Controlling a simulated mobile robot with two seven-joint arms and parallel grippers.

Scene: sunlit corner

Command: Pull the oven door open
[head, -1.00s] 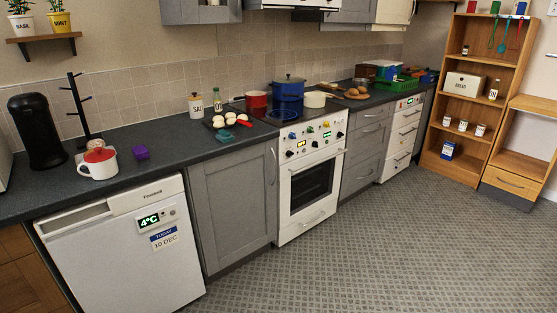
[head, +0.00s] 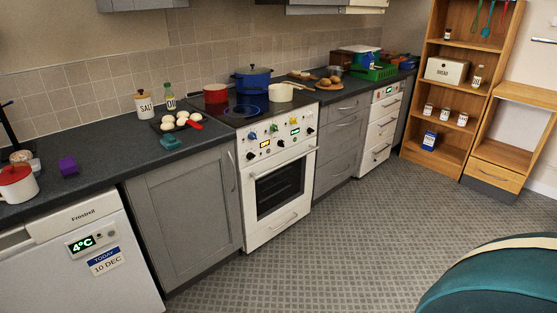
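The white oven (head: 276,215) stands between grey cupboards, right of the middle-left of the head view. Its door (head: 281,189) is closed, with a dark window and a light handle bar (head: 285,163) across the top. A control panel with knobs and two lit displays sits above the door. A lower panel with its own handle is under the door. Neither of my grippers shows in the view, so I cannot see whether they are open or shut.
A red pot (head: 215,94), a blue pot (head: 252,84) and a cream pot (head: 280,93) stand on the hob. A teal rounded thing (head: 495,280) fills the lower right corner. The patterned floor (head: 345,235) before the oven is clear. A wooden shelf unit (head: 440,150) stands at right.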

